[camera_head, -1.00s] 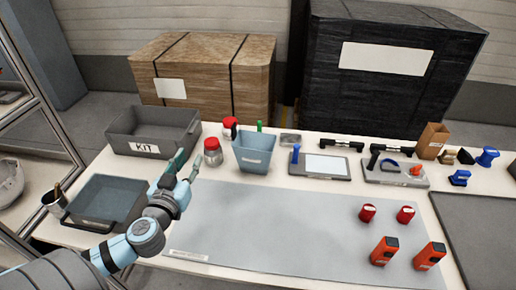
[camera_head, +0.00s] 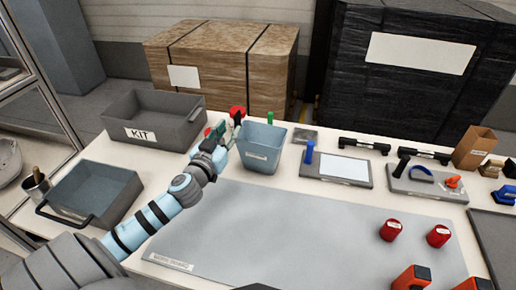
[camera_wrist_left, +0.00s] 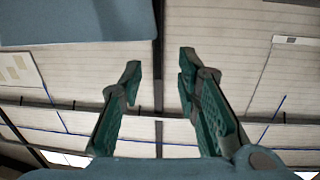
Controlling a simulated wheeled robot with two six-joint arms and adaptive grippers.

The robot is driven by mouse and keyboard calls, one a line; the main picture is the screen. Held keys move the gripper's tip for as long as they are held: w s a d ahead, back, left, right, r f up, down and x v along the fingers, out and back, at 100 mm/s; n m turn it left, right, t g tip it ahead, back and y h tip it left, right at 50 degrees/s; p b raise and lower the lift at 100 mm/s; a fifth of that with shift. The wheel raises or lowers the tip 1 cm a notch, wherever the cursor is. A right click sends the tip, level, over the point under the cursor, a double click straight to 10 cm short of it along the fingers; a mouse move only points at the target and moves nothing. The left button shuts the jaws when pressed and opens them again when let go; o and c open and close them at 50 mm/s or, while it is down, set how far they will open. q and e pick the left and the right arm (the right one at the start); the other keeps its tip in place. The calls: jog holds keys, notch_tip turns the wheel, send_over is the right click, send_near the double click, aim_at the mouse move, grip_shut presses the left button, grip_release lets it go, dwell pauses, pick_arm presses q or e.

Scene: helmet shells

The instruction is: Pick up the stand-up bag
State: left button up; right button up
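A brown upright container (camera_head: 474,147), open at the top, stands at the back right of the table; it looks like the stand-up bag, though I cannot be sure. My left gripper (camera_head: 226,130) is raised beside the blue-grey bin (camera_head: 258,150), far to the left of the brown container. In the left wrist view its two green fingers (camera_wrist_left: 158,75) are apart with nothing between them. The left gripper partly hides the red-lidded jars (camera_head: 237,112) behind it.
A grey KIT crate (camera_head: 157,135) and a dark tray (camera_head: 90,195) stand at the left. A tablet-like panel (camera_head: 340,169) and a tool board (camera_head: 425,187) lie between the bin and the brown container.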

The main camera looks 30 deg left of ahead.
aim_at(235, 123)
pick_arm(q)
jog(key=p+x, duration=0.1)
jog(key=x, duration=0.5)
jog(key=shift+w+d+r+p, duration=0.1)
jog(key=shift+d+r+p, duration=0.05)
jog(key=shift+p, duration=0.15)
jog(key=shift+w, duration=0.1)
grip_shut()
